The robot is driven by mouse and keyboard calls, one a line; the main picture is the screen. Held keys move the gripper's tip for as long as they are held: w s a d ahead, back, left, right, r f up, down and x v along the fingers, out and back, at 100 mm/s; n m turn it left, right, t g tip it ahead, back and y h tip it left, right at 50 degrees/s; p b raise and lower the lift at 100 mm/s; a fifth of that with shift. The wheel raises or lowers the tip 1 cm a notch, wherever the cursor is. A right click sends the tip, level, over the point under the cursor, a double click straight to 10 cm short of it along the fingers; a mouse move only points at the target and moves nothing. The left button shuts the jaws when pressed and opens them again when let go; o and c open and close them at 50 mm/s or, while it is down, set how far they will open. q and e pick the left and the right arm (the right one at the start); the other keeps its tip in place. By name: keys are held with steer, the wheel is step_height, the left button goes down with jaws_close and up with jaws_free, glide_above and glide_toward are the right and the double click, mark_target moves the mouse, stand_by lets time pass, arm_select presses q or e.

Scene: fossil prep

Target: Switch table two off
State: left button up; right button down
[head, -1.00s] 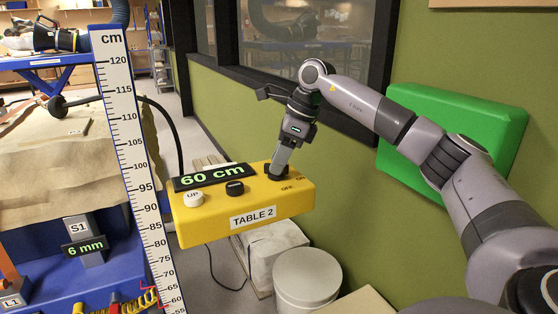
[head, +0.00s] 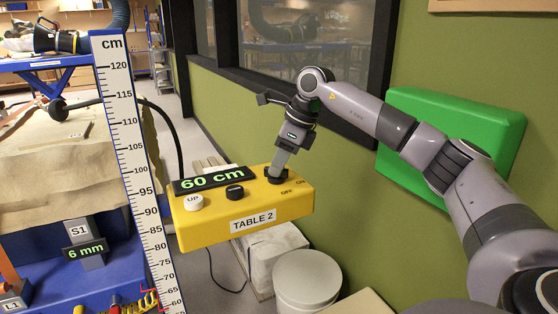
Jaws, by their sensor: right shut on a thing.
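The yellow TABLE 2 control box (head: 210,230) stands in the middle of the head view. Its display (head: 212,179) reads 60 cm. A white UP button (head: 193,202) and a black button (head: 235,191) are on its top. A black rotary knob (head: 275,175) sits at the right end, beside the OFF and ON marks. My right gripper (head: 278,165) points down and is shut on the knob; its fingers hide part of it. The knob's pointer direction cannot be made out. My left gripper is not in view.
A tall cm scale (head: 127,140) rises left of the box. A sand-covered table (head: 60,170) with an S1 gauge reading 6 mm (head: 86,250) is farther left. A white bucket (head: 306,280) and a white block (head: 268,252) stand below. A green panel (head: 455,135) is on the wall.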

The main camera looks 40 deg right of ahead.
steer(key=m+p, duration=0.1)
steer(key=m, duration=0.1)
steer(key=shift+a+r+m+t+h, duration=0.1)
steer(key=shift+m+t+h, duration=0.2)
steer(key=shift+h, duration=0.1)
steer(key=m+h+p, duration=0.1)
steer(key=m, duration=0.1)
steer(key=shift+m, duration=0.3)
steer(key=m+h+p, duration=0.1)
steer(key=m, duration=0.2)
steer(key=shift+a, duration=0.15)
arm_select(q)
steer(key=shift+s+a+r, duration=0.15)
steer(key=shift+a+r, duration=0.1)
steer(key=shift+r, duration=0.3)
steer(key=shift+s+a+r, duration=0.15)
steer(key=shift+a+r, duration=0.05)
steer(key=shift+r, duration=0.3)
arm_select(e)
steer(key=shift+m+h, duration=0.5)
steer(key=shift+m, duration=0.8)
steer(key=c, duration=1.1)
jaws_free()
